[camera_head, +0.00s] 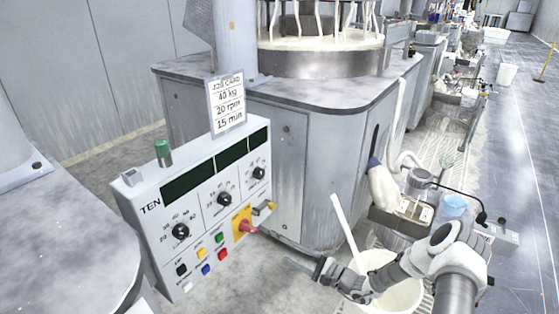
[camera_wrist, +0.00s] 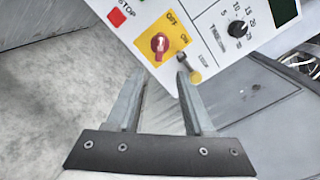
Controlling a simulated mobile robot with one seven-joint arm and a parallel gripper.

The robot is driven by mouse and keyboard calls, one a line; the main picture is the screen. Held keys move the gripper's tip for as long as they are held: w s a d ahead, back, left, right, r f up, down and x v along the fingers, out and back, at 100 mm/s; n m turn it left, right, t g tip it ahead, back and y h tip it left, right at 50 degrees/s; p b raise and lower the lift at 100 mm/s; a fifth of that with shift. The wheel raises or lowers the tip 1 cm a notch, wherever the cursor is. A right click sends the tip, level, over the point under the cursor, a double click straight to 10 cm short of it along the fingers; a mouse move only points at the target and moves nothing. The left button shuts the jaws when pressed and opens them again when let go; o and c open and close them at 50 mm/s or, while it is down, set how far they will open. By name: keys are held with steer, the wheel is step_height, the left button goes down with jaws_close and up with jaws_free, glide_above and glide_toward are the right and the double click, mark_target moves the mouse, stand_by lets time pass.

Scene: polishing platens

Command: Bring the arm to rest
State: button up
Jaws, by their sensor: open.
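My gripper (camera_head: 287,252) is in front of the lower right of a white control panel (camera_head: 140,190). Its fingers are apart and empty in the wrist view (camera_wrist: 160,80). A red rotary switch (camera_head: 245,227) on a yellow OFF/ON plate shows just beyond the fingertips in the wrist view (camera_wrist: 159,43). A yellow-ended part (camera_wrist: 195,76) of the panel lies close to the right fingertip. I cannot tell whether they touch. My arm reaches in from the lower right of the head view.
A white bucket (camera_head: 400,297) with a stick in it stands below my arm. The grey polishing machine (camera_head: 300,165) rises behind the panel. A grey tray (camera_head: 400,220) with items is on the right. The aisle floor (camera_head: 510,150) at far right is mostly clear.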

steer(key=s+a+r+n+g+h, duration=0.2)
steer(key=s+r+n+g, duration=0.4)
steer(key=r, duration=0.5)
steer(key=s+a+r+n+g+h, duration=0.2)
steer(key=s+r+n+g, duration=0.35)
steer(key=r, duration=0.45)
steer(key=s+d+r+n+t+h, duration=0.25)
steer(key=s+d+r+h, duration=0.25)
steer(key=s+r, duration=0.5)
steer(key=s+d+r+n+t+h, duration=0.2)
steer(key=s+d+r+t+h, duration=0.25)
steer(key=s+r, duration=0.5)
step_height(320, 180, up, 13)
steer(key=s+p, duration=0.1)
steer(key=p, duration=1.4)
steer(key=shift+s+d+r+g+h, duration=0.15)
steer(key=shift+g+h, duration=0.2)
steer(key=shift+g, duration=0.1)
